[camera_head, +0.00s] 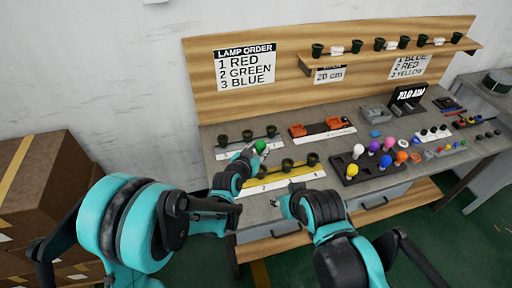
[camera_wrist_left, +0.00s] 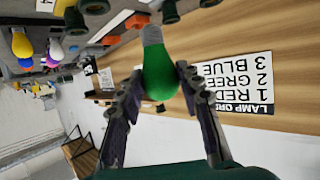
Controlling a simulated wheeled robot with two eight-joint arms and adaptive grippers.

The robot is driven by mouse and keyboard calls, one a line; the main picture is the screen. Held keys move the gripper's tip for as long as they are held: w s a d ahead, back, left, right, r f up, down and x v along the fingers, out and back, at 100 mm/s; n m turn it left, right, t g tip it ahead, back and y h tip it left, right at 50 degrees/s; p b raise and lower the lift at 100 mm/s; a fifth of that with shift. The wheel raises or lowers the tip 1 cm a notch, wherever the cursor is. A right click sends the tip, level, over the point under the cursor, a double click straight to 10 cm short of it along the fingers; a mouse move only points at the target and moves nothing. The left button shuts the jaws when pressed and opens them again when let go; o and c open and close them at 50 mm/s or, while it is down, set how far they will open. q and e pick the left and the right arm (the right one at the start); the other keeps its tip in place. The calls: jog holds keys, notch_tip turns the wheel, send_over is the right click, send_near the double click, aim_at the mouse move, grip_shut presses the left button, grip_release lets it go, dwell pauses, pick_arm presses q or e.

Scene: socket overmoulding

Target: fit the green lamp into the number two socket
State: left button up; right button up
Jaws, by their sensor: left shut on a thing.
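My left gripper (camera_head: 258,151) is shut on the green lamp (camera_head: 261,146) and holds it above the bench near the back left sockets. In the left wrist view the green lamp (camera_wrist_left: 160,72) has its bulb between the two fingers (camera_wrist_left: 157,92) and its pale base pointing away from the gripper. A yellow-edged strip (camera_head: 290,178) carries dark sockets (camera_head: 287,165) in front of the gripper. A digit 2 shows on the strip near its left end; my left arm covers part of that end. My right gripper (camera_head: 279,203) is low at the bench front, its fingers unclear.
A dark tray (camera_head: 345,178) holds several coloured lamps right of the strip. A white strip (camera_head: 228,153) with dark sockets lies behind, beside an orange fixture (camera_head: 320,127). The lamp order sign (camera_head: 245,66) reads 1 red, 2 green, 3 blue. A shelf (camera_head: 400,53) overhangs the back.

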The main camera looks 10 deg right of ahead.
pick_arm(q)
jog(key=shift+s+d, duration=0.1)
notch_tip(320, 180, down, 6)
jog(key=b, duration=0.5)
jog(key=shift+r+b, duration=0.1)
jog(key=shift+b, duration=0.25)
jog(key=shift+b, duration=0.4)
dwell(1.7)
jog(key=shift+f+b, duration=1.2)
jog(key=shift+f, duration=0.05)
jog(key=o, duration=1.1)
